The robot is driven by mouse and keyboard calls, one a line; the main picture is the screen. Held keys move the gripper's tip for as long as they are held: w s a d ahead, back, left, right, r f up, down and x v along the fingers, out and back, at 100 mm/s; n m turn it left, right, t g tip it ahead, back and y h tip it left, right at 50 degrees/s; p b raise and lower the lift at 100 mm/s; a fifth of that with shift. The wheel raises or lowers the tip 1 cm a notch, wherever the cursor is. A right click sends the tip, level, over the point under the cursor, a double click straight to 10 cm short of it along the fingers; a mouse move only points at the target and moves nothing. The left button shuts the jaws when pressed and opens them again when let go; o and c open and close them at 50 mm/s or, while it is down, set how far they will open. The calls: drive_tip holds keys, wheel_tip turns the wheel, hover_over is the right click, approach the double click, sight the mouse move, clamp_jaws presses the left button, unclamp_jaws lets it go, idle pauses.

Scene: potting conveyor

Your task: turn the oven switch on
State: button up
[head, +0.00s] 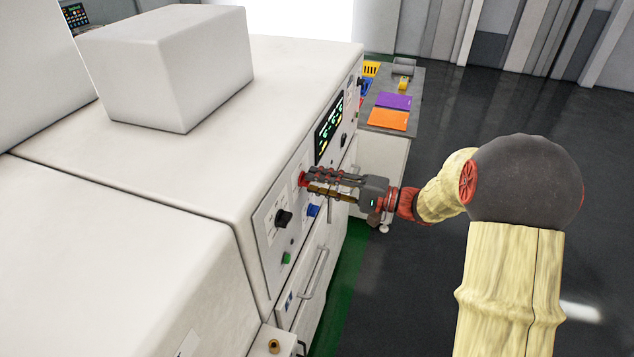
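The oven is a long white cabinet with a control panel (267,238) on its right-hand face. The panel carries a black rotary switch (284,218), a blue knob (313,210), a green button (286,258) and a red knob or button (302,179). I cannot tell which of these is the oven switch. My gripper (309,182) points left at the panel, with its fingertips at the red part, just up and right of the black switch. The fingers lie close together and partly hide the panel; whether they touch or grip the red part is unclear.
A lit display (328,132) sits farther along the panel. A drawer handle (314,273) juts out below. Beyond the oven, a side table (384,138) holds purple and orange sheets and a yellow crate. The dark floor (440,115) to the right is open.

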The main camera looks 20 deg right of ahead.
drive_tip(key=shift+w+a, duration=0.15)
drive_tip(key=shift+a, duration=0.05)
drive_tip(key=shift+c, duration=0.6)
clamp_jaws()
